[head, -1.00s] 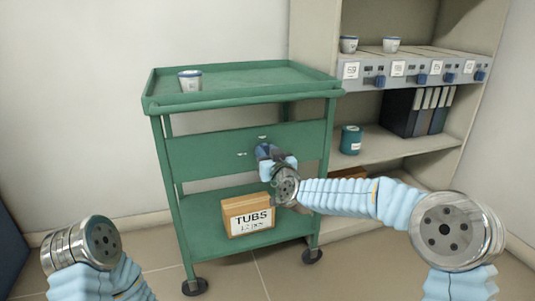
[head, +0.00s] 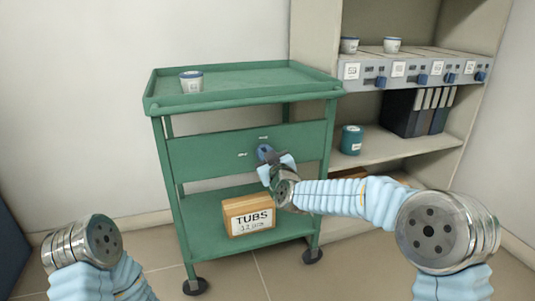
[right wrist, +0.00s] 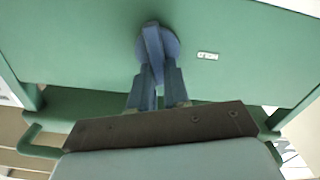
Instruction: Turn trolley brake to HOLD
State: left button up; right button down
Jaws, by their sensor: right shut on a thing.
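The green trolley (head: 230,215) stands in front of the wall. Its front panel (head: 205,155) carries a blue brake knob (head: 264,150), with a small white mark above it and another to its left. The right wrist view shows the knob (right wrist: 152,40) as a round blue disc with a raised bar, which leans slightly from upright in that picture. My right gripper (right wrist: 160,75) is shut on the knob's bar, one finger on each side; in the head view the gripper (head: 270,162) partly hides the knob. My left gripper is out of view.
A white tub (head: 191,82) stands on the trolley's top tray. A box labelled TUBS (head: 248,216) sits on its lower shelf. At the right, a shelf unit (head: 390,150) holds furnace controls (head: 410,70), a teal tin (head: 351,140) and binders (head: 410,112).

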jog(key=shift+s+a+f+n+b, duration=0.1)
jog(key=shift+a+f+n+b, duration=0.15)
jog(key=shift+n, duration=2.1)
jog(key=shift+s+a+f+n+b, duration=0.15)
jog(key=shift+f+n+b, duration=0.2)
jog(key=shift+n, duration=2.05)
jog(key=shift+w+a+f+n+b, duration=0.1)
jog(key=shift+a+f+n+b, duration=0.15)
jog(key=shift+n, duration=2.1)
jog(key=shift+d, duration=0.1)
jog(key=c, duration=1.1)
grip_release()
jog(key=shift+s, duration=0.1)
jog(key=v, duration=1.3)
jog(key=shift+s+p, duration=0.3)
jog(key=shift+p, duration=0.05)
